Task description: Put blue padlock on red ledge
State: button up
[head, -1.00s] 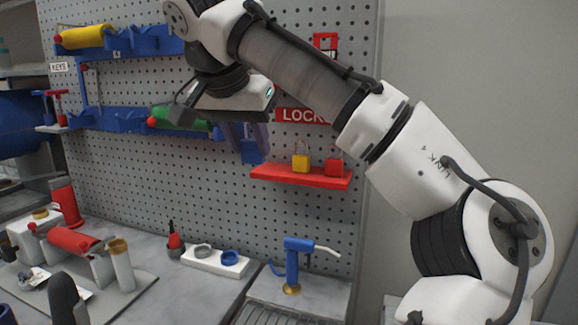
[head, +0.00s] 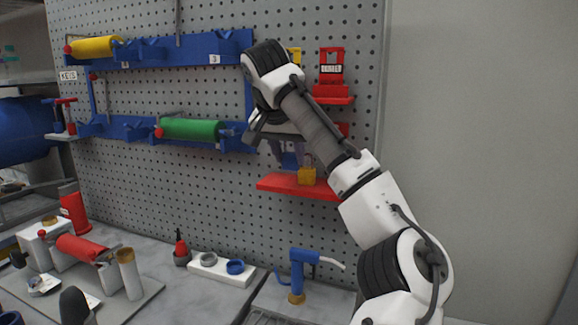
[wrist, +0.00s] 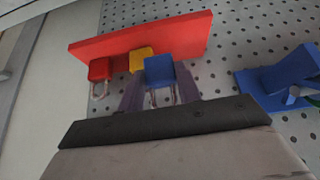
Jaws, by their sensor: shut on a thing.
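My gripper (head: 287,152) is shut on the blue padlock (wrist: 159,70), with its two fingers (wrist: 159,88) on either side of the padlock and shackle. The wrist view looks upside down. In the head view the blue padlock is mostly hidden by my gripper, just left of the yellow padlock (head: 307,176). The red ledge (head: 275,183) is on the pegboard, below my gripper. The yellow padlock (wrist: 140,57) and a red padlock (wrist: 99,69) are at the red ledge (wrist: 190,35). I cannot tell whether the blue padlock touches the ledge.
The pegboard (head: 215,215) carries blue racks with a yellow roller (head: 95,46) and a green roller (head: 190,129). A red holder (head: 332,75) is above the ledge. A blue hand tool (head: 300,268) stands on the bench below.

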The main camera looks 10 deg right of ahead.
aim_at(289, 169)
notch_tip(289, 169, down, 3)
jog(key=shift+p, duration=0.3)
jog(key=shift+w+f+p, duration=0.1)
jog(key=shift+f+p, duration=0.05)
jog(key=shift+p, duration=0.15)
jog(key=shift+f, duration=0.15)
jog(key=shift+f, duration=0.2)
jog(key=o, duration=1)
jog(key=shift+r, duration=0.15)
